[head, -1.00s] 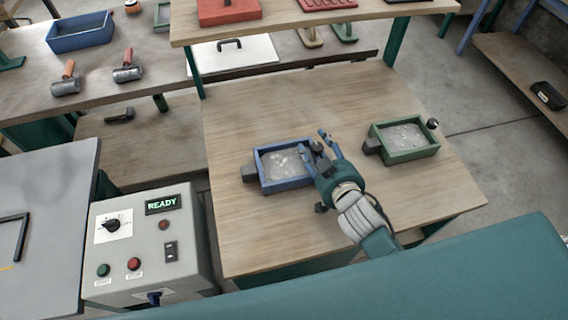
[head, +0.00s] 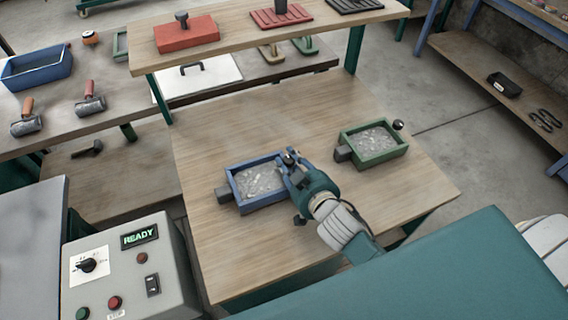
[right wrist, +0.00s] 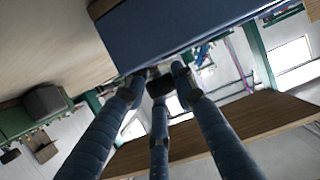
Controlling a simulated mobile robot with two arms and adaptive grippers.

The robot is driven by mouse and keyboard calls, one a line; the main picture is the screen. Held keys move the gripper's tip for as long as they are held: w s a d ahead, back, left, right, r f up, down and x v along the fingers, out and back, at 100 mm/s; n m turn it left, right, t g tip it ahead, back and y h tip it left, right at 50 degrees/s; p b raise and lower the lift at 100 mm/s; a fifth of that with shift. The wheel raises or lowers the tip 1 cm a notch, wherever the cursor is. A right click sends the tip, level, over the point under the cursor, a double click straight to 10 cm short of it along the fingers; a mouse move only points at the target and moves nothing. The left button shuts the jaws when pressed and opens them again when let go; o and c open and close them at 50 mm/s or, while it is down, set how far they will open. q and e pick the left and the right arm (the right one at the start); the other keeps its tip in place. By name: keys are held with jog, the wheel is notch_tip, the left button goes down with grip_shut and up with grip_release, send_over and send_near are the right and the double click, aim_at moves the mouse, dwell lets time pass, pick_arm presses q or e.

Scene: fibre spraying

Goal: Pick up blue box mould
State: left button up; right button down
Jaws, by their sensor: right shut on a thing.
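The blue box mould (head: 258,183) sits on the wooden table (head: 240,125), filled with a pale, speckled material. It has a dark block on its left side and a dark knob on its right side. My right gripper (head: 290,164) is at the right side of the mould, shut on its knob. In the right wrist view the fingers (right wrist: 160,82) close around the dark knob, beside the mould's blue wall (right wrist: 170,30). Whether the mould is lifted off the table, I cannot tell. My left gripper is not in view.
A green box mould (head: 374,145) with similar filling stands to the right on the same table. A control box reading READY (head: 135,262) is at the lower left. A raised shelf (head: 235,30) with a red block (head: 186,36) stands behind the table.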

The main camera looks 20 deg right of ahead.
notch_tip(320, 180, up, 19)
jog(key=shift+r, duration=0.2)
dwell(1.1)
